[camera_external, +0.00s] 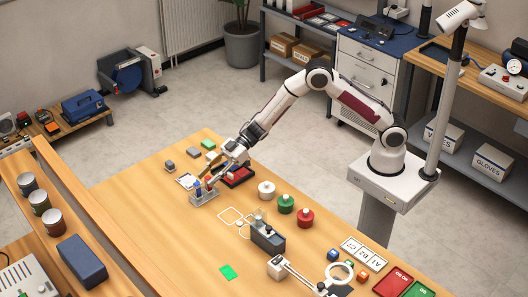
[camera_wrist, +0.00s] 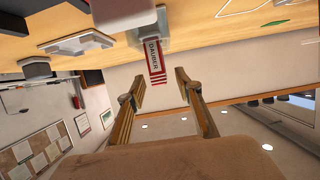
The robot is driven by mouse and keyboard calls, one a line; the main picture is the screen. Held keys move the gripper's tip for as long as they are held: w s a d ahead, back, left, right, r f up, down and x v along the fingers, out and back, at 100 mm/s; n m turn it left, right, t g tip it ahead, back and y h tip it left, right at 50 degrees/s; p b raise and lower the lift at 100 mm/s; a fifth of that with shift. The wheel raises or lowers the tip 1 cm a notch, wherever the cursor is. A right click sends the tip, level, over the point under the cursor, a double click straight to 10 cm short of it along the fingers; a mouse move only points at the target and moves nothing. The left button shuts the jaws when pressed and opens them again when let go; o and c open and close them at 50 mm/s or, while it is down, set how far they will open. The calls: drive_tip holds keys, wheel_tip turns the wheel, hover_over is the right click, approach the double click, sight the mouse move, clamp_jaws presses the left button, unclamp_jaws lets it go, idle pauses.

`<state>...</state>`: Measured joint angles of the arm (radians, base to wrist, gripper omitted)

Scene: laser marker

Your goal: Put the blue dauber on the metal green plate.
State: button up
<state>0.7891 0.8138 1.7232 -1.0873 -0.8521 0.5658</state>
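The blue dauber (camera_external: 198,188) stands in a small grey holder (camera_external: 204,199) at the table's far left side in the external view. A red-and-white dauber (camera_wrist: 155,62), lettered "DAUBER", shows in the wrist view just ahead of my fingers. I cannot make out the blue dauber in the wrist view. The green plate (camera_external: 228,272) lies flat and bare near the table's front left edge. My gripper (camera_external: 213,181) is close to the holder, tilted down toward it. In the wrist view its two fingers (camera_wrist: 159,87) are apart with nothing between them.
White, green (camera_external: 286,204) and red (camera_external: 305,218) round containers stand to the right. A dark grey block device (camera_external: 267,235) stands between them and the green plate. The table around the plate is clear.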

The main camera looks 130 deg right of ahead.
sight(198, 192)
drive_tip(key=shift+x, duration=2.4)
clamp_jaws()
